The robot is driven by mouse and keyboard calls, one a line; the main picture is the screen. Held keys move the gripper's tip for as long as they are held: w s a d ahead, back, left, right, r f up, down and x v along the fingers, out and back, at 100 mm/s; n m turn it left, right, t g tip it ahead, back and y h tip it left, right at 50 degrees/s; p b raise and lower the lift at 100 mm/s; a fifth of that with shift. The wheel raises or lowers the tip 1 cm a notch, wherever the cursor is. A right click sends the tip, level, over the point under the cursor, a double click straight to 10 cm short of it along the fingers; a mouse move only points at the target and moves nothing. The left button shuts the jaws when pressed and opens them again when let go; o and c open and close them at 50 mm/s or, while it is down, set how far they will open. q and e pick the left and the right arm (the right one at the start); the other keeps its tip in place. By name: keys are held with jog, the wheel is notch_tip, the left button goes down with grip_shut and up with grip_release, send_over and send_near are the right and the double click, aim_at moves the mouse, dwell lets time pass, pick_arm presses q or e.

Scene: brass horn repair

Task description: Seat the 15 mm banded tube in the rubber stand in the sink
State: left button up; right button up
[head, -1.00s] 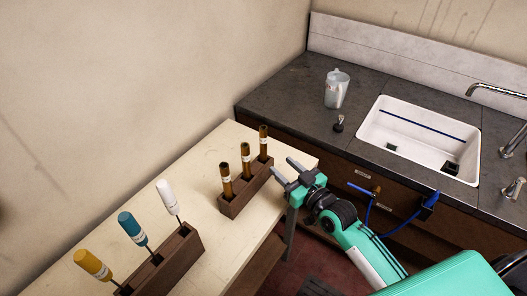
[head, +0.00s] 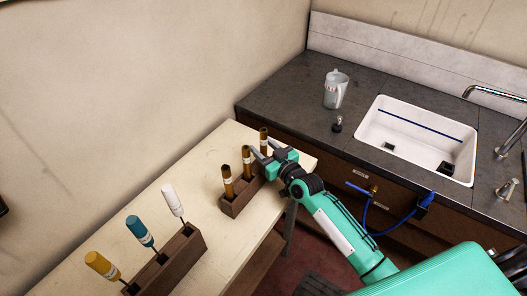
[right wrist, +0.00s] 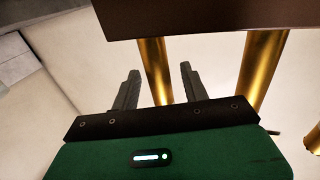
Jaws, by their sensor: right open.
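Three brass tubes with white bands stand upright in a dark wooden rack (head: 237,205) on the pale bench: a near tube (head: 228,183), a middle tube (head: 246,163) and a far tube (head: 263,140). Their band markings are too small to read. My right gripper (head: 262,152) is open and empty by the far tube. In the right wrist view a tube (right wrist: 155,68) shows between the line of its open fingers (right wrist: 158,85), with another tube (right wrist: 262,70) to the right. A black block (head: 446,168), apparently the rubber stand, sits in the white sink (head: 410,155). My left gripper is out of view.
A second wooden rack (head: 180,262) holds yellow, blue and white-handled tools at the near left. Taps are right of the sink; a blue hose (head: 395,222) hangs at the cabinet front.

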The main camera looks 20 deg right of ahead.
grip_shut()
jog(key=shift+r, duration=0.1)
